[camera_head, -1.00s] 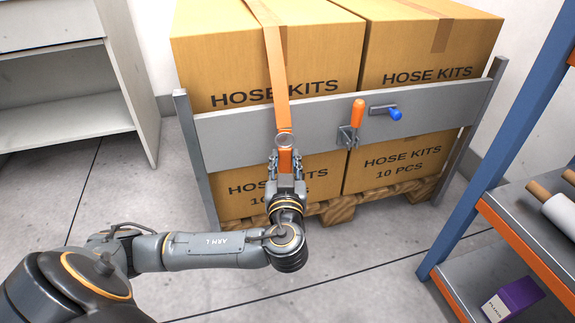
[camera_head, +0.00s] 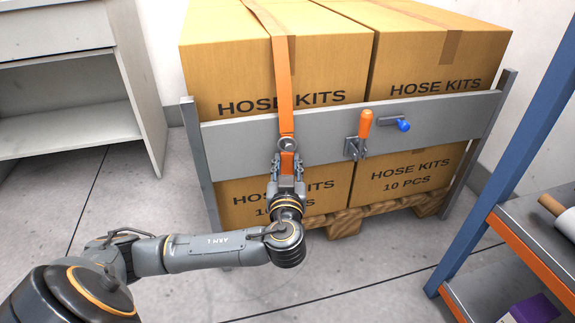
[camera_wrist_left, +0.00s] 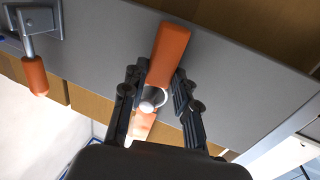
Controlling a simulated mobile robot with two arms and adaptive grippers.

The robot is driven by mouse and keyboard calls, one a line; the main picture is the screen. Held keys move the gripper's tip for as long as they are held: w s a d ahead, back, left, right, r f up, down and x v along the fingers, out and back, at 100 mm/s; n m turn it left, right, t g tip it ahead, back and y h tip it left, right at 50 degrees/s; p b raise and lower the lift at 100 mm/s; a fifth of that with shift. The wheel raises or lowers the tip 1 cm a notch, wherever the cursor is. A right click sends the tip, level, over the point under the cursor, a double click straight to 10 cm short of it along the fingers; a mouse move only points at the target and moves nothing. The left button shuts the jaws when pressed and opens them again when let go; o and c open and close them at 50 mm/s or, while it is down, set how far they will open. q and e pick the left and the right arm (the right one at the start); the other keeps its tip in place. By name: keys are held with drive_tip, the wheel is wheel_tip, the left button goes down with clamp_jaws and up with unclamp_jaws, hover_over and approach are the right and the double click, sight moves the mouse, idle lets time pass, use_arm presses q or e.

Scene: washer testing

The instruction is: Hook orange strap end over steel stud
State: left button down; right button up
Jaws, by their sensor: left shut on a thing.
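The orange strap (camera_head: 283,85) runs down over the left box to a metal ring (camera_head: 287,144) in front of the grey crossbar. In the left wrist view the strap (camera_wrist_left: 168,52) meets the ring (camera_wrist_left: 163,94), and an orange tail (camera_wrist_left: 142,126) lies between the fingers. My left gripper (camera_head: 287,163) is shut on this strap end, just below the ring. The round metal end of the steel stud (camera_wrist_left: 147,106) shows at the ring. I cannot tell whether the ring is around the stud or in front of it. My right gripper is out of view.
The grey crossbar (camera_head: 235,135) carries an orange-handled clamp (camera_head: 360,135) and a blue-tipped lever (camera_head: 402,124) right of my gripper. Cardboard boxes (camera_head: 420,75) stand behind it on a wooden pallet (camera_head: 375,209). A blue-and-orange shelf (camera_head: 520,255) is at right. Floor in front is clear.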

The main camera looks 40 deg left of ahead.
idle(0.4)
use_arm(q)
drive_tip(key=c, duration=0.9)
unclamp_jaws()
drive_tip(key=shift+c, duration=0.2)
drive_tip(key=v, duration=1.2)
